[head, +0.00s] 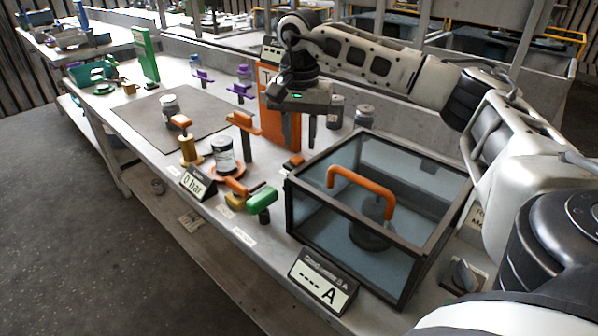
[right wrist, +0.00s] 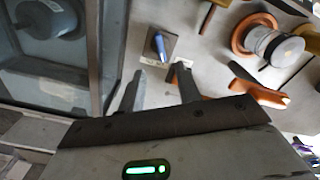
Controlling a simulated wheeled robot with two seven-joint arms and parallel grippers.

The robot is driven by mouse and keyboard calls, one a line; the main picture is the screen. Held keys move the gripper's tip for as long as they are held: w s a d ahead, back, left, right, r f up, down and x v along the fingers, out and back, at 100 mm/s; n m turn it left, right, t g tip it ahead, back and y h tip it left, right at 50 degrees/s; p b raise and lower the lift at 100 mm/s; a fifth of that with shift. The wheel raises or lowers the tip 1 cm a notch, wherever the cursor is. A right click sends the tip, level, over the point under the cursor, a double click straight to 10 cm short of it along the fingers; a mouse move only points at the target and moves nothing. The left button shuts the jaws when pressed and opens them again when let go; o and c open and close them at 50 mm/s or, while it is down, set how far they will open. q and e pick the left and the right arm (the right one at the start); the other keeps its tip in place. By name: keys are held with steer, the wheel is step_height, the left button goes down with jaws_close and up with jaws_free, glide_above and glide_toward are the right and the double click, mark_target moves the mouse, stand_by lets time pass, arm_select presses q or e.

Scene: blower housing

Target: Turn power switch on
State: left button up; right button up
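My right gripper (head: 298,130) hangs above the bench, fingers pointing down and apart with nothing between them. In the right wrist view its open fingers (right wrist: 158,88) point toward a small dark plate with a blue-tipped lever (right wrist: 160,45), which looks like a switch. The lever lies just beyond the fingertips, apart from them. In the head view a small orange piece (head: 293,160) sits below the fingertips; I cannot tell if it belongs to that switch. A dark rotary knob (head: 462,277) sits on a plate right of the glass case. My left gripper is not in view.
A glass case (head: 430,255) with an orange handle (head: 360,186) stands right of the gripper. An orange T-handle (head: 243,122), a can on an orange disc (head: 222,160) and a green-handled valve (head: 262,200) stand left. Displays (head: 322,282) line the front edge.

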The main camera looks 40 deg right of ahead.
step_height(320, 180, down, 9)
steer(key=shift+r, duration=0.1)
stand_by(0.3)
jaws_close()
